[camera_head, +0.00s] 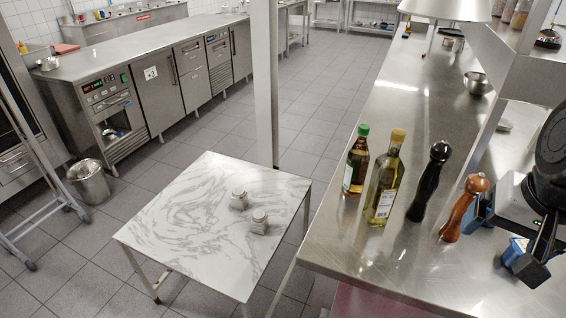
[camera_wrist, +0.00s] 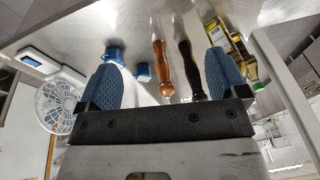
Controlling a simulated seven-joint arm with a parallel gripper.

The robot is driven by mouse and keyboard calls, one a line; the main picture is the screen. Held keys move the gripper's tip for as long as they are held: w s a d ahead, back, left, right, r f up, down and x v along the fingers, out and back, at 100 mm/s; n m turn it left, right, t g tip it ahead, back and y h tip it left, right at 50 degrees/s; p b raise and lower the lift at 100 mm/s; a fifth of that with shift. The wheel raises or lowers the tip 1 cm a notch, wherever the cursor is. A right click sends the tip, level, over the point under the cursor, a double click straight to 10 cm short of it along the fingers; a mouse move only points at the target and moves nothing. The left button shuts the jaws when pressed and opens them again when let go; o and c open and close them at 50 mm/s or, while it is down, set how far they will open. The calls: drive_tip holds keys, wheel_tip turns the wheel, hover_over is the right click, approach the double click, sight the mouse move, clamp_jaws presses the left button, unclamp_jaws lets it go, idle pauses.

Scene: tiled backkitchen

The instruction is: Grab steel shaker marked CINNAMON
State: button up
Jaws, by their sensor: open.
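Two small steel shakers stand upright on the marble-topped table in the head view, a rear one (camera_head: 239,200) and a front one (camera_head: 259,221) close beside it. Any marking on them is too small to read, so I cannot tell which is CINNAMON. My gripper (camera_head: 502,238) is at the right of the head view, over the steel counter and well away from both shakers. In the wrist view my gripper (camera_wrist: 163,80) shows its two blue ridged fingers spread wide, with nothing held between them. The shakers are not visible in the wrist view.
The marble table (camera_head: 180,215) is otherwise bare. On the steel counter (camera_head: 410,110) stand a dark bottle (camera_head: 356,165), an oil bottle (camera_head: 382,185), a black mill (camera_head: 428,185) and a wooden mill (camera_head: 463,210). A white post (camera_head: 266,90) rises behind the table.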

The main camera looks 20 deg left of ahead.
drive_tip(key=w+a+r+m+y, duration=0.4)
drive_tip(key=w+a, duration=1)
drive_tip(key=w, duration=0.1)
drive_tip(key=m+g+y, duration=0.4)
drive_tip(key=m+y, duration=0.5)
drive_tip(key=m, duration=0.3)
hover_over(246, 200)
drive_tip(key=d, duration=0.6)
wheel_tip(246, 200, down, 6)
wheel_tip(246, 200, down, 52)
drive_tip(key=shift+w+f, duration=0.1)
drive_tip(key=shift+f, duration=0.05)
drive_tip(key=shift+x, duration=1.25)
drive_tip(key=shift+a, duration=0.2)
